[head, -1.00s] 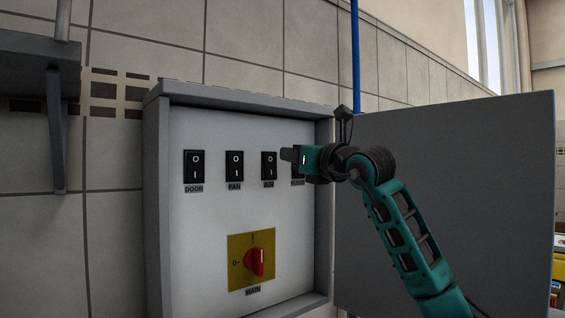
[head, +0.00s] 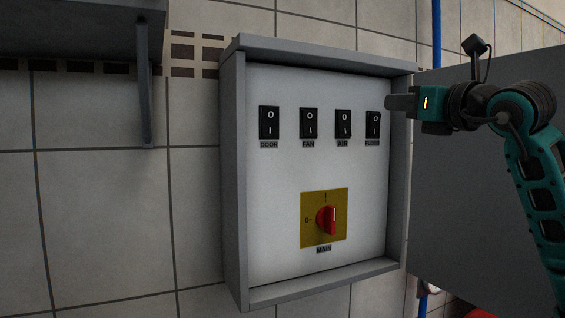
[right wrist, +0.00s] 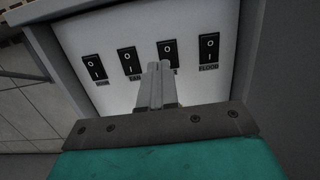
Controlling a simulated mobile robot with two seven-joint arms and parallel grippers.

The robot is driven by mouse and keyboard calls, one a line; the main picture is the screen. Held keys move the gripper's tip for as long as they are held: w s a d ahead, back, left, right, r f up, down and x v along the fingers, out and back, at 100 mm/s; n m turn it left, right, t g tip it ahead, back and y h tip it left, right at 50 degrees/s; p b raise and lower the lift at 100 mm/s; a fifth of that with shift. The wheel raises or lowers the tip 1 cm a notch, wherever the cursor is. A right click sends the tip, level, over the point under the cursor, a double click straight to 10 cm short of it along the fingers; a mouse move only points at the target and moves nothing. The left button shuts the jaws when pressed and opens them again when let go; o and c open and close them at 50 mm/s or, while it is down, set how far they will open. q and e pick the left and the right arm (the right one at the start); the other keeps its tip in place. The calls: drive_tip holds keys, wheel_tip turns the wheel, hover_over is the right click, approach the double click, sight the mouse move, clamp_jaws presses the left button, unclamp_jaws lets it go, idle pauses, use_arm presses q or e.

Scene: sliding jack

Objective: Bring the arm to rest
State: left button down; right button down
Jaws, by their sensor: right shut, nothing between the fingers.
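My right gripper (head: 390,103) is shut and empty at the upper right of the open switch box (head: 232,180) in the head view. Its fingers point left, close to the fourth switch (head: 373,124); I cannot tell whether they touch anything. In the right wrist view the shut fingers (right wrist: 157,72) reach toward the panel, partly over the third switch (right wrist: 167,52). The switch labelled FLOOD (right wrist: 209,47) shows clear to their right. My left gripper is not in view.
The panel also holds the DOOR switch (head: 269,122), the FAN switch (head: 309,122), the AIR switch (head: 343,124) and a red main knob (head: 327,220). The open grey door (head: 470,220) stands at the right behind my arm. A grey shelf (head: 70,35) juts out at upper left.

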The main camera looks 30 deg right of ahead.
drive_tip(key=w+a+f+g+y, duration=0.2)
drive_tip(key=w+a+f+y, duration=0.2)
drive_tip(key=a+f+y, duration=0.45)
drive_tip(key=w+a+f+g+y, duration=0.2)
drive_tip(key=w+a+f+y, duration=0.25)
drive_tip(key=a+f, duration=0.65)
drive_tip(key=s+a+f+m+t+h+p, duration=0.15)
drive_tip(key=f+m+h, duration=0.25)
drive_tip(key=f+m, duration=0.85)
drive_tip(key=s+f+m+t+h, duration=0.25)
drive_tip(key=f+m, duration=0.75)
drive_tip(key=f, duration=0.5)
drive_tip(key=s+a+f+m+g+h, duration=0.1)
drive_tip(key=s+a+f+m+g, duration=0.3)
drive_tip(key=s+f, duration=0.4)
drive_tip(key=s+a+f+m+g+h, duration=0.1)
drive_tip(key=s+a+f+m+g, duration=0.3)
drive_tip(key=f, duration=0.8)
drive_tip(key=s+m, duration=0.2)
drive_tip(key=s, duration=0.2)
drive_tip(key=shift+g+h, duration=0.3)
drive_tip(key=shift+h, duration=0.05)
